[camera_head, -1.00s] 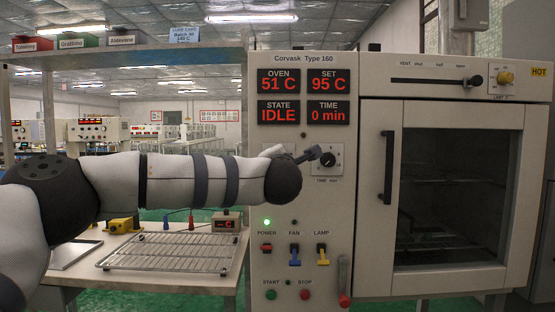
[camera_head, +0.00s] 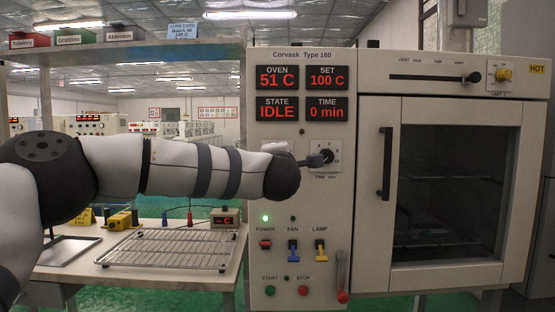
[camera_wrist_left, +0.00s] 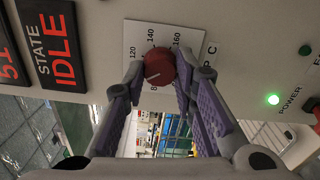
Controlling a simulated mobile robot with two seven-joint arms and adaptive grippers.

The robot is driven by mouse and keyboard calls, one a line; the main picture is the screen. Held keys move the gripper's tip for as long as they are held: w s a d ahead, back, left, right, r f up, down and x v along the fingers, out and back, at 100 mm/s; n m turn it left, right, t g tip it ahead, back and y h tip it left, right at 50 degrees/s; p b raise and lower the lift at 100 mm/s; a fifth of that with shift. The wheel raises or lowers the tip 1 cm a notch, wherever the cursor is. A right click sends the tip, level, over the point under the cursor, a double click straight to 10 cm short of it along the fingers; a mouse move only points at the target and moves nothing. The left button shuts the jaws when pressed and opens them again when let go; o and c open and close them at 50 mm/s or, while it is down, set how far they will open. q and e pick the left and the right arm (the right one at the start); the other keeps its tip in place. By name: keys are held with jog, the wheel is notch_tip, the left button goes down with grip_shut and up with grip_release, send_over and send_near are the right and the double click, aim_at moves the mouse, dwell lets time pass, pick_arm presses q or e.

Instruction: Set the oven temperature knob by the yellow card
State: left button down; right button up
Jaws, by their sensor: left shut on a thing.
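The red temperature knob (camera_wrist_left: 159,67) shows in the left wrist view on a white dial plate (camera_wrist_left: 178,35) with 120, 140 and 160 readable. Its white pointer line points to the lower left of that picture. My left gripper (camera_wrist_left: 160,75) is shut on the knob, one finger on each side. In the head view my left wrist hides this knob. The red SET display (camera_head: 327,77) reads 100 C and the OVEN display (camera_head: 277,77) reads 51 C. My right gripper is not in view.
The TIME knob (camera_head: 327,156) is close to my left wrist. Below are the FAN (camera_head: 293,250) and LAMP (camera_head: 320,250) switches. A pale blue card (camera_head: 182,31) on the shelf reads 140 C. A wire rack (camera_head: 170,249) lies on the bench. The oven door (camera_head: 440,190) is shut.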

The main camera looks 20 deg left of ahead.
pick_arm(q)
jog(key=shift+r, duration=0.1)
jog(key=c, duration=1.3)
grip_release()
jog(key=v, duration=1.2)
